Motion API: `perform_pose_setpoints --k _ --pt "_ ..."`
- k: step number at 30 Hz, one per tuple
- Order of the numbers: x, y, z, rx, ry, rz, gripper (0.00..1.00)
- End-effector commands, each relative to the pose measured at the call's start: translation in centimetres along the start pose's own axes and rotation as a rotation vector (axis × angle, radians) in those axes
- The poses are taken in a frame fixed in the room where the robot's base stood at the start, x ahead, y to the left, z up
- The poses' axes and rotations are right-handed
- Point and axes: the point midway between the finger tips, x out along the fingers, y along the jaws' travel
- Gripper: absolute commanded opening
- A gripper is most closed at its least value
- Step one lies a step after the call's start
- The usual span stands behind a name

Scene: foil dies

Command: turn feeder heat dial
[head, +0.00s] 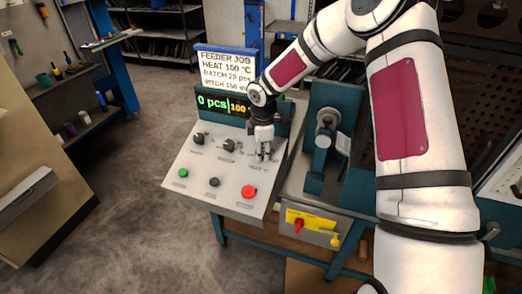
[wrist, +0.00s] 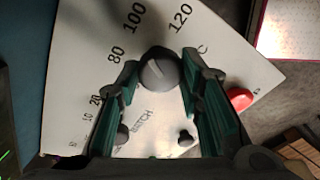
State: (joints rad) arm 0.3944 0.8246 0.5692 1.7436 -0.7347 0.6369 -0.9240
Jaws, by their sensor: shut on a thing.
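The heat dial (wrist: 160,70) is a dark grey round knob on the pale control panel (head: 207,203). In the wrist view, the printed numbers 80, 100 and 120 curve around its far side. A pale line shows on its face, but I cannot read its exact setting. My gripper (wrist: 159,78) is shut on the dial, a teal-padded finger on either side. In the head view, my gripper (head: 264,156) points down at the panel's right dial, which it mostly hides. The display (head: 222,104) reads "0 pcs" and "100". The card (head: 227,66) above says "HEAT 100 °C".
Two other dark dials (head: 198,139) (head: 229,145) sit to the left on the panel. Below are a green button (head: 183,173), a dark button (head: 213,182) and a red button (head: 249,191). A teal machine (head: 324,140) stands close on the right. Open floor lies left.

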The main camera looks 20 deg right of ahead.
Motion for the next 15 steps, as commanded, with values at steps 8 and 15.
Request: perform_pose_setpoints --k 8,15 --pt "-0.03 -0.09 0.02 0.120 0.014 0.020 0.06" --pt "-0.04 -0.14 0.04 0.322 0.039 0.054 0.06"
